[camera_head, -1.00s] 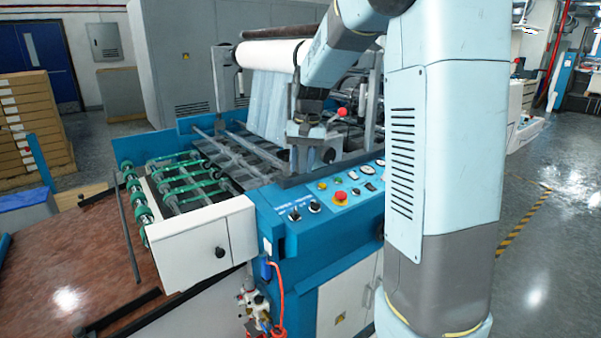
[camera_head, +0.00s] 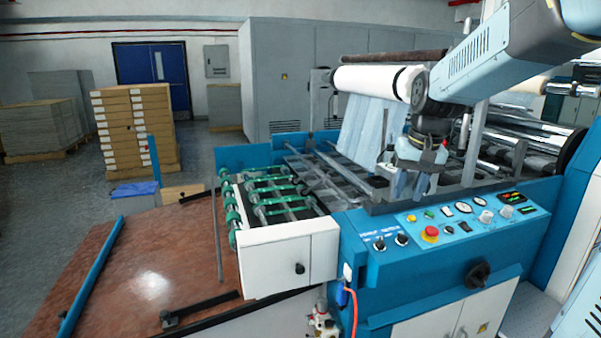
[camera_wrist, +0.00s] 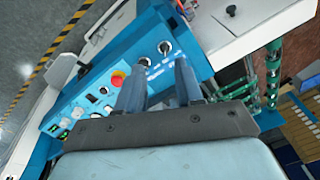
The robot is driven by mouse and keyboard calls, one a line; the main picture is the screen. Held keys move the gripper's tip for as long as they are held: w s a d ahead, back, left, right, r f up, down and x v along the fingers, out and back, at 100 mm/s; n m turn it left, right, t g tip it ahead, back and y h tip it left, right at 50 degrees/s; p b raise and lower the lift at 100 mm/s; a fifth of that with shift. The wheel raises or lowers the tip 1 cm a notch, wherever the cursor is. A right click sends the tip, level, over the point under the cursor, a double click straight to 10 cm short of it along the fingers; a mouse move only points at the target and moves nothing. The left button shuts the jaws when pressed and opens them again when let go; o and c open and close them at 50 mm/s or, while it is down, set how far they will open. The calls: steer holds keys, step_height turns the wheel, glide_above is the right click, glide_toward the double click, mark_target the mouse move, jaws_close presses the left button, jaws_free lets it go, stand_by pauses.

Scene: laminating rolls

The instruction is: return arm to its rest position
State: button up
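My gripper (camera_head: 408,190) hangs at the end of my arm, in front of the white laminating roll (camera_head: 365,79) and its hanging film, behind the control panel (camera_head: 455,222) in the picture. In the wrist view the two fingers of my gripper (camera_wrist: 158,72) stand apart with the blue panel showing between them. Nothing is held. Parts of my arm cross the upper right of the head view.
The panel has a red emergency button (camera_head: 430,233) and several knobs. Green rollers (camera_head: 275,190) lie to the left, beside a reddish-brown table (camera_head: 130,265). Stacked boxes (camera_head: 135,130) stand behind.

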steer(key=s+n+t+h, duration=0.1)
steer(key=s+t, duration=0.2)
steer(key=s, duration=1.5)
steer(key=shift+s+a+r+n+t, duration=0.2)
steer(key=shift+a+r+n+t, duration=0.1)
steer(key=shift+a, duration=0.05)
